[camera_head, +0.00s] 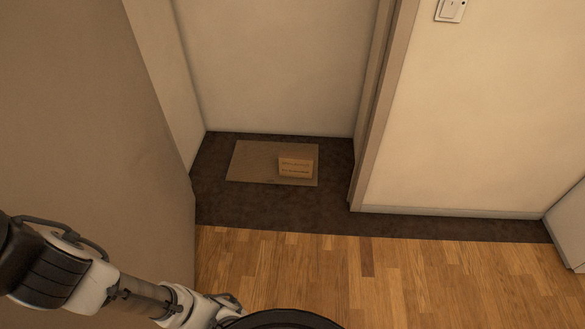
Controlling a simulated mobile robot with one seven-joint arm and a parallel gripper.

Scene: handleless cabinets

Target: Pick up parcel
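The parcel (295,168) is a small tan cardboard box with dark markings on its side. It rests on the right part of a flat beige mat (257,158) in the recess, on dark flooring. My arm enters at the lower left, well apart from the parcel. The end of my arm runs behind a dark rounded shape at the bottom edge, and my gripper's fingers do not show.
A plain wall or panel (85,110) stands close on the left. A door frame edge (375,110) and wall (480,120) bound the recess on the right. A pale cabinet (570,225) is at the far right. The wooden floor (420,280) in front is clear.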

